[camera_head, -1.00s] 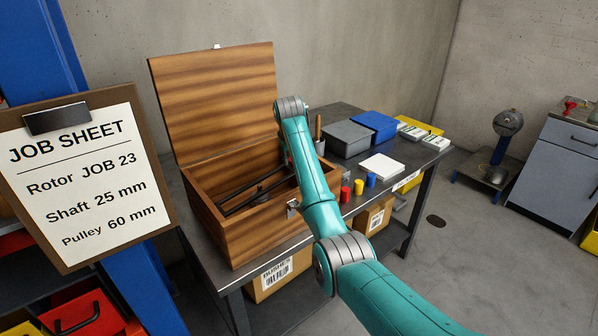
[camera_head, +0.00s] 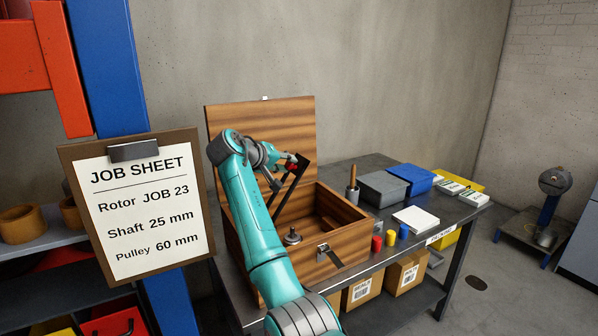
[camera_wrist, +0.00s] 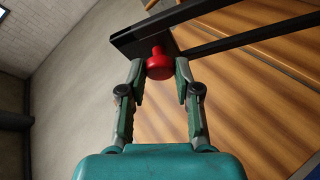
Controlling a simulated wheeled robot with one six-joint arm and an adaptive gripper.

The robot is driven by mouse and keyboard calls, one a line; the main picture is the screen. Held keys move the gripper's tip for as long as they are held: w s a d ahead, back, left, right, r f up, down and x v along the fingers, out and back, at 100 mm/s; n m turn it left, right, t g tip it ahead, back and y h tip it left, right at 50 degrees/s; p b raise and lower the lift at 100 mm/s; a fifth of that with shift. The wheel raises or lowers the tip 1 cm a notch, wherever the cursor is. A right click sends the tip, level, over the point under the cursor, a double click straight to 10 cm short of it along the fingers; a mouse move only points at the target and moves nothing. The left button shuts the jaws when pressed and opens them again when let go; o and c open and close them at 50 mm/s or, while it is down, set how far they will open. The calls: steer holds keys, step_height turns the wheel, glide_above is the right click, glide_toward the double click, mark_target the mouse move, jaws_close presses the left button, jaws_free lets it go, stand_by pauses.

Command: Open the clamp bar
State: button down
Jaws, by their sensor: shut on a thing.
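The wooden box (camera_head: 350,238) stands on the bench with its lid (camera_head: 300,116) open. The dark clamp bar (camera_head: 289,190) is raised and tilted steeply above the box, in front of the lid. Its two dark arms run past the wood in the wrist view (camera_wrist: 236,41). A red knob (camera_wrist: 159,66) sits at the bar's raised end and shows small in the head view (camera_head: 291,166). My gripper (camera_wrist: 160,74) is shut on the red knob, a finger on each side. My arm hides the box's left part and the bar's lower end is partly hidden.
A small metal piece (camera_head: 293,237) stands inside the box. A job sheet board (camera_head: 140,205) stands at the left.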

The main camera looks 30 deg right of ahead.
steer(key=shift+a+r, duration=0.25)
steer(key=shift+a, duration=0.35)
steer(key=shift+a+r, duration=0.2)
steer(key=shift+a, duration=0.5)
steer(key=shift+a+f, duration=0.1)
steer(key=c, duration=0.8)
jaws_free()
step_height(320, 180, up, 10)
steer(key=shift+r, duration=0.1)
